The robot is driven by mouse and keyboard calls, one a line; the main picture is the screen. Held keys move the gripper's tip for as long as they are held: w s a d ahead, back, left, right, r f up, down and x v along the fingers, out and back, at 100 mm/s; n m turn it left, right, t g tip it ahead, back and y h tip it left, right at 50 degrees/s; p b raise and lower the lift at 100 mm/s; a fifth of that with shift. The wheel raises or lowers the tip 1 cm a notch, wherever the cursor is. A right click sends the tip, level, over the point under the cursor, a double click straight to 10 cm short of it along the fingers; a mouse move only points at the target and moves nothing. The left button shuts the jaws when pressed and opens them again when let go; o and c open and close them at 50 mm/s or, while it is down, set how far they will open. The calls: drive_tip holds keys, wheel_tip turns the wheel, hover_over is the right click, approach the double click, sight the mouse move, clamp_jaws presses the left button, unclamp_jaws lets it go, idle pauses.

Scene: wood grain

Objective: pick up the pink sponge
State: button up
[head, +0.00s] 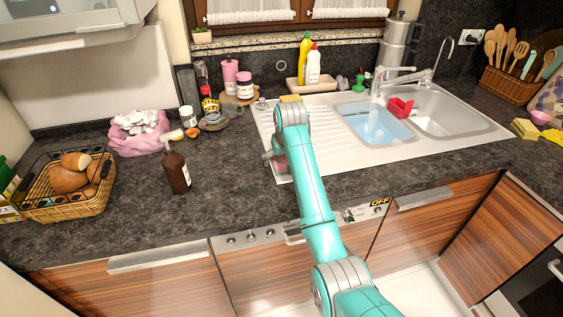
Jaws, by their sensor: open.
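My gripper (271,156) is over the front left corner of the sink's drainboard, pointing down and partly hidden by my own teal arm. It is open. A small pink patch, which looks like the pink sponge (281,166), shows right at the gripper, at the drainboard's left edge. Most of it is hidden by the arm and gripper. I cannot tell whether the fingers are around it or touching it.
The white sink unit (343,168) has a water-filled basin (375,122) and a red item (400,108). A brown bottle (175,171), pink bag (140,140) and bread basket (68,208) stand left. Dark counter (235,200) between bottle and sink is clear.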

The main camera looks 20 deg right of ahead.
drive_tip(key=shift+f, duration=0.1)
drive_tip(key=c, duration=1)
drive_tip(key=shift+c, duration=0.2)
wheel_tip(320, 180, up, 11)
drive_tip(key=shift+f, duration=0.2)
drive_tip(key=o, duration=0.3)
drive_tip(key=c, duration=0.4)
drive_tip(key=shift+o, duration=0.2)
